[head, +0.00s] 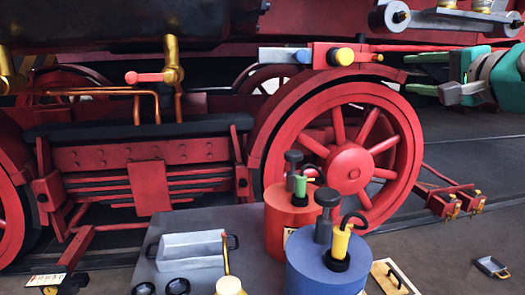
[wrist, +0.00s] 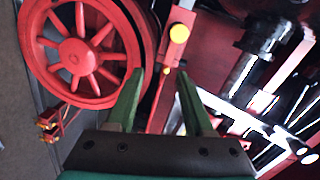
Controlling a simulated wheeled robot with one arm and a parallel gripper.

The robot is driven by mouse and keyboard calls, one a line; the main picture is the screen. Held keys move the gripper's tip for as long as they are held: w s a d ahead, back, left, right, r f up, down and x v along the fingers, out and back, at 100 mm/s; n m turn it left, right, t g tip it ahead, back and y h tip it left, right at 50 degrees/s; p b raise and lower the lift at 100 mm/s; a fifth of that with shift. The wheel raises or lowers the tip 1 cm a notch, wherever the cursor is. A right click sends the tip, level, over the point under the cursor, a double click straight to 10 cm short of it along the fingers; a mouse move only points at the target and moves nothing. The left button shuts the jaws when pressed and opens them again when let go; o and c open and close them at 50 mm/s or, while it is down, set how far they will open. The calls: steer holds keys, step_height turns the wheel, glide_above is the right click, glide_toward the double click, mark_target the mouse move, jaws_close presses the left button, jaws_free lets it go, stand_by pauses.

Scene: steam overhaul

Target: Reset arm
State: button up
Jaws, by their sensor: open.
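My gripper (head: 424,74) is at the upper right of the head view, with green fingers pointing left. In the wrist view my gripper (wrist: 160,73) shows its two green fingers spread apart, with nothing between them. It is open and empty. It hangs in the air in front of the locomotive, up and to the right of the red spoked wheel (head: 350,168). That wheel also shows at the upper left of the wrist view (wrist: 75,55). A yellow round knob (wrist: 179,33) on a red block appears beyond the fingertips; I cannot tell how far away it is.
A grey table (head: 190,222) stands low in front, bearing a red can (head: 284,232), a blue can (head: 318,272) and a metal tray (head: 190,247). A small tray (head: 491,266) lies on the floor at right. Locomotive rods (head: 440,18) run above my gripper. Floor at right is mostly clear.

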steer(key=s+a+f+n+g, duration=0.3)
steer(key=a+f, duration=0.3)
steer(key=f, duration=0.3)
steer(key=s+a+f+n+g, duration=0.25)
steer(key=a+f, duration=0.35)
steer(key=f, duration=0.3)
steer(key=s+a+f+n+g, duration=0.25)
steer(key=a+f+g, duration=0.2)
steer(key=f, duration=0.45)
steer(key=s+d+f+n+g+h, duration=0.1)
steer(key=s+f+g, duration=0.3)
steer(key=s+f, duration=0.6)
steer(key=s+d+f+n+g+h, duration=0.2)
steer(key=s+f+n+g+h, duration=0.1)
steer(key=s+f, duration=0.7)
steer(key=s+n+g, duration=0.1)
steer(key=s, duration=0.2)
steer(key=shift+d, duration=0.15)
